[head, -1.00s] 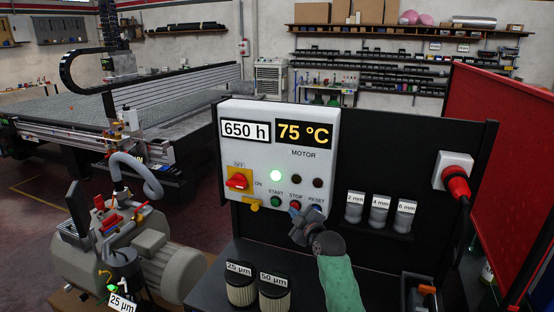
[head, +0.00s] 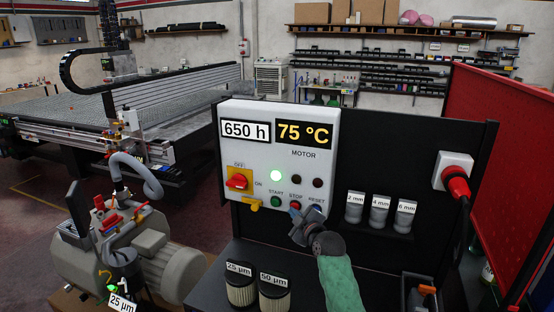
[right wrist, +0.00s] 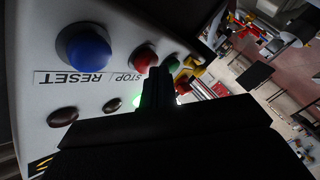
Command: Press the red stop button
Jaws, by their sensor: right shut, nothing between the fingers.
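The red stop button (head: 295,205) sits on the white control panel (head: 330,125), between the green start button (head: 275,201) and the blue reset button (head: 316,209). The stop button (right wrist: 144,58) also shows in the right wrist view, just beyond the fingertips. My right gripper (head: 297,212) is shut and empty, with its tips at or very near the lower edge of the stop button. I cannot tell whether they touch. My left gripper is not in view.
A red-and-yellow rotary switch (head: 237,181) and a lit green lamp (head: 276,176) are on the panel. Two filters (head: 240,288) stand on the black shelf at the front. A red plug (head: 457,182) is at right and a pump (head: 150,255) at left.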

